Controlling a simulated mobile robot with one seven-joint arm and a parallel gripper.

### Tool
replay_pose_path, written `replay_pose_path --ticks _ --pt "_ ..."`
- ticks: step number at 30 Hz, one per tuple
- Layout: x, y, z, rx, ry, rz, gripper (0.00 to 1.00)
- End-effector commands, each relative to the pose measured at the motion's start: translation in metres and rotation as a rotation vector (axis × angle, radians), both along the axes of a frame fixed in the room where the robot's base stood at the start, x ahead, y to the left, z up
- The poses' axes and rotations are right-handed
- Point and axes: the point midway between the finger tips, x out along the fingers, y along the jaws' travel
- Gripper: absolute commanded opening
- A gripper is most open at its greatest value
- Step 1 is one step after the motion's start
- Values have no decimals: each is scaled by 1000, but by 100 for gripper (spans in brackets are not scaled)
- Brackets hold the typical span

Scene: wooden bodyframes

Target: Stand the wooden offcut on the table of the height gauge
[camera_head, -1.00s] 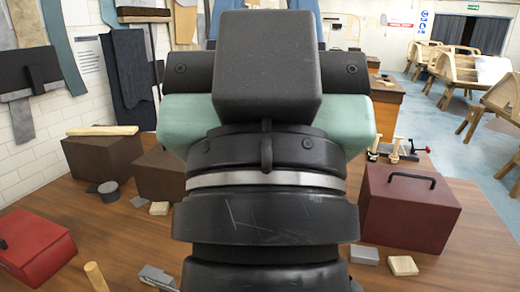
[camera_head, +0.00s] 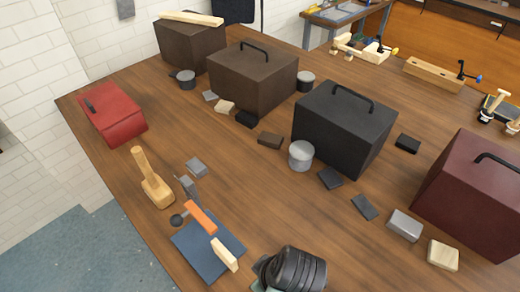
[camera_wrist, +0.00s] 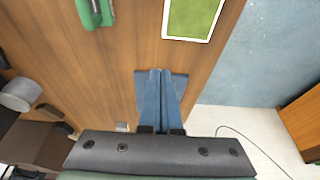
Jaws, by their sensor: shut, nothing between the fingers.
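In the wrist view, the two fingers of my gripper (camera_wrist: 161,75) are together over the wooden table, with nothing visible between them. I cannot tell for sure which of the small light-wood blocks is the offcut. One block (camera_head: 443,256) lies at the right, in front of the dark red case. A smaller one (camera_head: 225,106) lies by the brown case. A light-wood piece (camera_head: 224,255) and an orange piece (camera_head: 200,218) are on a dark blue plate (camera_head: 208,262). I cannot clearly make out a height gauge.
A black case (camera_head: 345,132) and dark red case (camera_head: 478,195) are tall obstacles. A green white-edged panel (camera_wrist: 193,18) shows in the wrist view.

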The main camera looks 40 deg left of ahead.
Motion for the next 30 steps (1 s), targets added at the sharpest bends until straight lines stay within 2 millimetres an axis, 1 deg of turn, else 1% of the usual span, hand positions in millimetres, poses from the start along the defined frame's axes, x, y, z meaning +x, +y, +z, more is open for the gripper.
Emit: replay_pose_path --ticks 5,12,17,19,24,30 --pt "-2 6 -22 -3 6 4 0" --pt "0 21 -68 -1 4 2 0" --pt "2 28 -94 -1 1 0 0" --pt "4 42 -89 1 -3 4 0" --pt "5 61 -91 0 -3 1 0" --pt "6 68 -92 0 -4 -2 0"
